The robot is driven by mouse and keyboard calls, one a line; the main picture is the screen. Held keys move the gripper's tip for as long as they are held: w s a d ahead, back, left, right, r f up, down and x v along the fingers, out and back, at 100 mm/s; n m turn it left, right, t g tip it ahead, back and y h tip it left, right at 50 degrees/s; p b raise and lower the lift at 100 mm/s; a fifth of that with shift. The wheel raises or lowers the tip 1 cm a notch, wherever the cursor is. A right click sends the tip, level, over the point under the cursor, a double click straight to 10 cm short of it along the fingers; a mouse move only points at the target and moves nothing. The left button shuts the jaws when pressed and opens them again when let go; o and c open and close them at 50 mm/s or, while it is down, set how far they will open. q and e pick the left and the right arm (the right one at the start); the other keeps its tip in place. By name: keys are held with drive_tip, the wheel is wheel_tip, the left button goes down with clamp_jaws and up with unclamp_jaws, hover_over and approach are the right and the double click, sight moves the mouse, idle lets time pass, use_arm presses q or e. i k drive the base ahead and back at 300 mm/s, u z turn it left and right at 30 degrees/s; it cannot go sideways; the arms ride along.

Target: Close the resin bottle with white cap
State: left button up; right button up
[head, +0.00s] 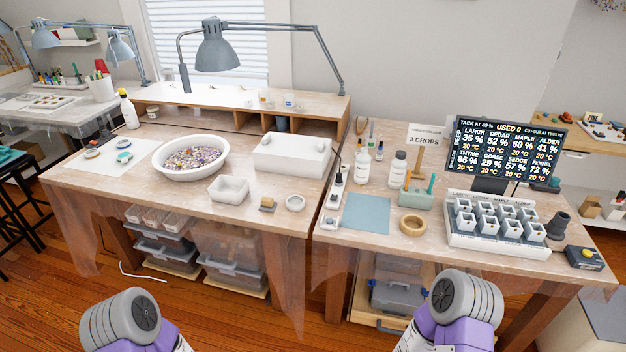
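I cannot make out a loose white cap. Only grey and purple links of my two arms show at the bottom edge; neither gripper is in view.
Near the bottles are a blue-grey mat (366,213), a wooden ring (413,225), a green holder (416,199) and a white rack of small cups (497,229). A screen (507,150) stands behind the rack. A white bowl (190,174) and white box (292,157) occupy the left-hand table.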

sight(363, 160)
drive_tip(key=u, duration=0.3)
drive_tip(key=k, duration=0.6)
drive_tip(key=u, duration=0.35)
drive_tip(key=i, duration=1.5)
drive_tip(key=z, duration=1.4)
drive_tip(key=i, duration=0.85)
drive_tip(key=z, duration=0.9)
